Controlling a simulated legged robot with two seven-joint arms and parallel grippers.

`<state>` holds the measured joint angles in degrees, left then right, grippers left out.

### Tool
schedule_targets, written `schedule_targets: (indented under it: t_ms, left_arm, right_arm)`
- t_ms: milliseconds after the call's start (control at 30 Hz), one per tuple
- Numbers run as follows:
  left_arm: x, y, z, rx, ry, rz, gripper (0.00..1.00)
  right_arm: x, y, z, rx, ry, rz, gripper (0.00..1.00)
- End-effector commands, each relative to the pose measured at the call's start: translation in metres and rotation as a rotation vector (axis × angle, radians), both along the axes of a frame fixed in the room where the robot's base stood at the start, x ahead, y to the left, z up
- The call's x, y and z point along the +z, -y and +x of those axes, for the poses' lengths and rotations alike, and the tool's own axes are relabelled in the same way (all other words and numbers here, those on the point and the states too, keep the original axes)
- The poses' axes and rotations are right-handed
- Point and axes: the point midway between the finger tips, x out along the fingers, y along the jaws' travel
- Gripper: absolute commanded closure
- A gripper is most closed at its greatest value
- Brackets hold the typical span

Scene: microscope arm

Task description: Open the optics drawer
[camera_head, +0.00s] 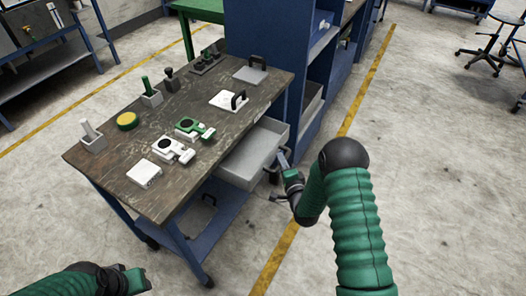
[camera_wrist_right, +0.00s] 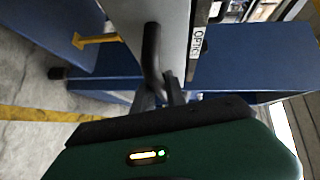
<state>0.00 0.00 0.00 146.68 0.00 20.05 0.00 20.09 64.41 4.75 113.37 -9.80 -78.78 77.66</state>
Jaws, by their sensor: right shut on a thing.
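The grey optics drawer (camera_head: 248,160) stands pulled out from under the right side of the dark-topped table (camera_head: 150,190). Its label (camera_wrist_right: 196,42) reads OPTICS in the right wrist view. My right gripper (camera_head: 281,168) is at the drawer's front and is shut on the black drawer handle (camera_wrist_right: 152,55). The fingers (camera_wrist_right: 160,97) hold the handle near its lower end in the wrist view. My left gripper (camera_head: 138,279) is low at the bottom left, away from the table, and its fingers are not clear.
On the tabletop are a green microscope part (camera_head: 193,127), a white one (camera_head: 172,149), a white box (camera_head: 144,173), a yellow-topped disc (camera_head: 127,121) and small holders.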

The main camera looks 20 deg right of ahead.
Motion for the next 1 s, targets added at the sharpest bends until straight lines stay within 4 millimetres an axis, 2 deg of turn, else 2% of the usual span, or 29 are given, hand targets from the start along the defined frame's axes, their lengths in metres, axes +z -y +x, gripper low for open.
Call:
schedule_targets:
  t_ms: [100,300,767,800,933,1000]
  left_arm:
    - [0.004,0.0,0.0,0.0,0.0,0.0,0.64]
    - [0.006,0.0,0.0,0.0,0.0,0.0,0.64]
    - [0.006,0.0,0.0,0.0,0.0,0.0,0.64]
    - [0.006,0.0,0.0,0.0,0.0,0.0,0.64]
    - [0.006,0.0,0.0,0.0,0.0,0.0,0.64]
    - [0.006,0.0,0.0,0.0,0.0,0.0,0.64]
  right_arm:
    - [-0.003,0.017,-0.022,-0.002,-0.011,0.002,1.0]
    - [-0.004,0.032,-0.044,-0.001,-0.01,0.002,1.0]
    - [-0.004,0.038,-0.05,0.001,-0.009,0.0,1.0]
    - [-0.004,0.038,-0.05,0.001,-0.009,0.0,0.82]
    - [-0.003,0.038,-0.05,0.001,-0.007,0.0,0.65]
    - [-0.003,0.038,-0.049,0.0,-0.005,0.0,0.62]
